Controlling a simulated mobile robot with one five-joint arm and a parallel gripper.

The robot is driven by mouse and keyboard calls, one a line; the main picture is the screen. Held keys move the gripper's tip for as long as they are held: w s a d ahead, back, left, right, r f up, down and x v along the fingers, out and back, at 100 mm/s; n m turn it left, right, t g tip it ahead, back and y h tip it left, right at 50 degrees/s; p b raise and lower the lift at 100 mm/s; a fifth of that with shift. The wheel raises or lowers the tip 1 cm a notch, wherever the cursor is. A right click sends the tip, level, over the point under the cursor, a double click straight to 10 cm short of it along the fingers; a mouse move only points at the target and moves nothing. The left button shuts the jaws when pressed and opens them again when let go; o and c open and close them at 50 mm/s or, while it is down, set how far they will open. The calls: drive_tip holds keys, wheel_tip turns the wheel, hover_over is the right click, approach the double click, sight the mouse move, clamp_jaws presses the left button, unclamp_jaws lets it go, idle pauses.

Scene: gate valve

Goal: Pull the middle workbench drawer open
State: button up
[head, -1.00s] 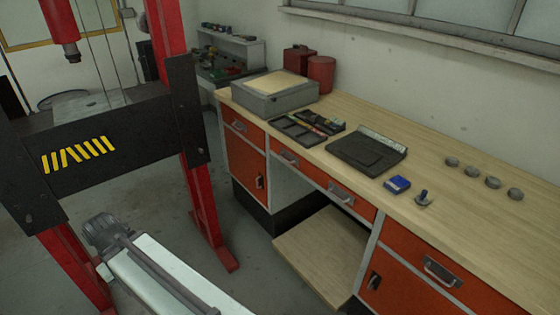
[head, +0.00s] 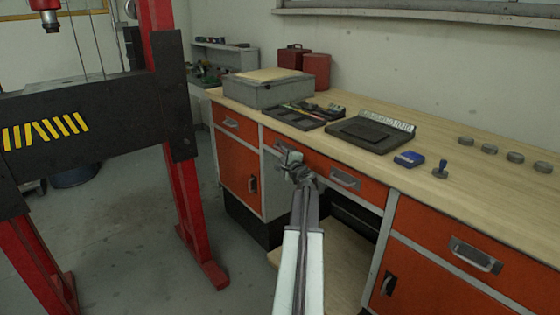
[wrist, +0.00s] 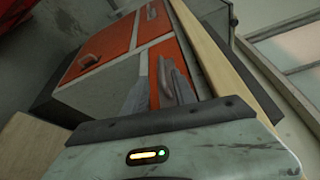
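The middle drawer (head: 318,170) is a wide orange front under the wooden worktop, and it looks flush with the bench. Its right handle (head: 345,180) is in plain view. Its left handle is mostly hidden behind my gripper (head: 290,160) in the head view. In the wrist view the drawer front (wrist: 154,92) is a narrow orange strip, with a grey handle (wrist: 166,72) close ahead of my gripper (wrist: 158,92). The grey fingers look spread apart, with the handle near the right one. I cannot tell whether they touch it.
The worktop (head: 460,195) carries a grey case (head: 268,92), a black tool tray (head: 303,116), a dark flat device (head: 370,134) and a blue box (head: 409,159). A red and black press (head: 180,215) stands at left. Orange cabinets flank the drawer; floor between is clear.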

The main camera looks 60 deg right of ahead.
drive_tip(key=x, duration=0.8)
drive_tip(key=shift+s+d, duration=0.15)
drive_tip(key=shift+s, duration=0.05)
clamp_jaws()
drive_tip(key=shift+s, duration=0.1)
idle(1.0)
